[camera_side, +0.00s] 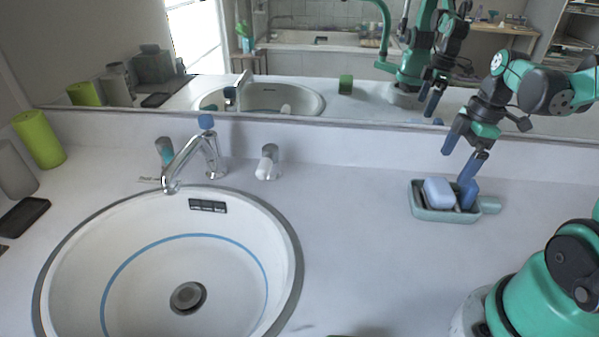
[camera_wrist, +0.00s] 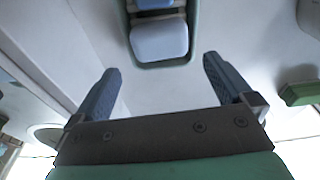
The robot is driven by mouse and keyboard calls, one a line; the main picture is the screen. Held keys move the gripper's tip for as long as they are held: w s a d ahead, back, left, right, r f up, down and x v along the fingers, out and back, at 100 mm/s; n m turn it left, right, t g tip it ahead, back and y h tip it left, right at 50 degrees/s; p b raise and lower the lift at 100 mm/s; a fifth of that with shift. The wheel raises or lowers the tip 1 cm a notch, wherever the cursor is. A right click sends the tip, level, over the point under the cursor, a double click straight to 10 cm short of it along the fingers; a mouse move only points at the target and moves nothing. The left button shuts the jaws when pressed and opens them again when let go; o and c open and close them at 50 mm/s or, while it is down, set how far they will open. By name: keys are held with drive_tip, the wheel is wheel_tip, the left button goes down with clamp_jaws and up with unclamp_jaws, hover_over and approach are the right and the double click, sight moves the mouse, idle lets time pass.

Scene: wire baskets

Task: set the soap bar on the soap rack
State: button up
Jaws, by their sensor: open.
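The soap bar (camera_side: 438,193) is a pale lavender-blue block. It sits in the pale green soap rack (camera_side: 432,215) on the counter right of the sink. A darker blue block (camera_side: 468,193) is in the rack beside it. In the wrist view the soap bar (camera_wrist: 159,41) lies inside the near end of the rack (camera_wrist: 192,50), with the darker blue block (camera_wrist: 154,4) beyond it, cut by the top edge. My gripper (camera_side: 457,167) is open and empty just above the rack. Its two blue fingers (camera_wrist: 162,68) are wide apart, and the soap bar is ahead of them.
The round sink (camera_side: 130,215) with a chrome faucet (camera_side: 210,150) is at left. A mirror (camera_side: 330,65) runs along the back wall. A green object (camera_wrist: 302,93) is at the wrist view's right. Counter between sink and rack is clear.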

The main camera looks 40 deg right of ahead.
drive_tip(key=shift+s+d+r, duration=0.1)
drive_tip(key=shift+r, duration=0.7)
drive_tip(key=shift+r, duration=0.1)
drive_tip(key=shift+r, duration=2.7)
drive_tip(key=w+a+f+m+t, duration=0.1)
drive_tip(key=a+m+t, duration=0.1)
drive_tip(key=a, duration=0.3)
drive_tip(key=w+a+f+m+t+h, duration=0.1)
drive_tip(key=w+a+m+t, duration=0.1)
drive_tip(key=a+m, duration=0.2)
drive_tip(key=w+a+f+m+t, duration=0.1)
drive_tip(key=w+a+m, duration=0.1)
drive_tip(key=a, duration=0.6)
drive_tip(key=shift+m+t, duration=0.4)
drive_tip(key=shift+m, duration=0.3)
drive_tip(key=shift+a, duration=0.1)
